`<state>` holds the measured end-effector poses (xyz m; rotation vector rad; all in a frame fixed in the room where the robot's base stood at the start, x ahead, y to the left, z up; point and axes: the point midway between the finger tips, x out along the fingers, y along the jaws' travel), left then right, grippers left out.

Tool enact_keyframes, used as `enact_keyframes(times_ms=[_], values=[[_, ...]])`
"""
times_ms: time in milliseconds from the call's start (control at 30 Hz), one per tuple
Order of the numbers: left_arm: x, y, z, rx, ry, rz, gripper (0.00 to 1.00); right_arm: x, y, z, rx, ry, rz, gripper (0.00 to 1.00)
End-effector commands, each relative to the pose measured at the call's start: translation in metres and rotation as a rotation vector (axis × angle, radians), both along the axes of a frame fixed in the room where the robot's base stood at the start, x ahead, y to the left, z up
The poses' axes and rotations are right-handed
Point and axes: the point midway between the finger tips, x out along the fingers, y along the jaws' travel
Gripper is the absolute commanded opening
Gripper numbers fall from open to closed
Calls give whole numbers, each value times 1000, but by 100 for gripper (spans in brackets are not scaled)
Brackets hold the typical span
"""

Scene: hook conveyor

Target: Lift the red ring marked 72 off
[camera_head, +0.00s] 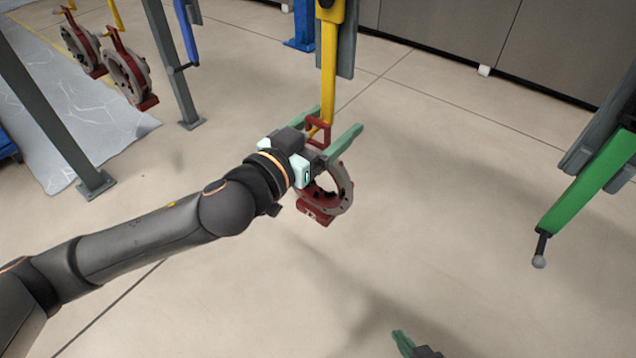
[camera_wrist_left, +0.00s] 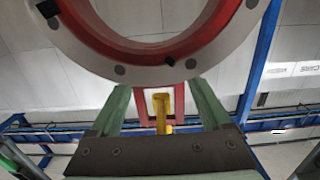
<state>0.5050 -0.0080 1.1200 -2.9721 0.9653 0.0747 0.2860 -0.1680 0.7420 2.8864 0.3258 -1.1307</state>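A grey ring with red parts (camera_head: 343,190) hangs from a yellow hook arm (camera_head: 328,75) by its red handle frame (camera_head: 318,128); its number is too small to read. My left gripper (camera_head: 338,120) is open, with its green fingers on either side of the handle. In the left wrist view the handle (camera_wrist_left: 142,103) stands between the two fingers (camera_wrist_left: 162,100), with the yellow hook through it and small gaps at the sides. The ring (camera_wrist_left: 200,68) fills the top of that view. My right gripper (camera_head: 403,343) shows only a green finger at the bottom edge.
Two similar red and grey rings (camera_head: 126,76) hang at the upper left beside grey posts (camera_head: 50,125). An empty green hook arm (camera_head: 590,180) hangs at the right. Grey cabinets (camera_head: 455,35) line the back. The floor around the ring is clear.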

Motion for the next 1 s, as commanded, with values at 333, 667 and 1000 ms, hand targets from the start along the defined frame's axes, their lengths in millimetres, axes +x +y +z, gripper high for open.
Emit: enact_keyframes(times_ms=[333, 667, 1000], values=[[0, 0, 0, 0, 0, 0, 40, 0, 0, 0, 0, 0, 0, 0], [0, 0, 0, 0, 0, 0, 3, 0, 0, 0, 0, 0, 0, 0], [0, 0, 0, 0, 0, 0, 0, 0, 0, 0, 0, 0, 0, 0]])
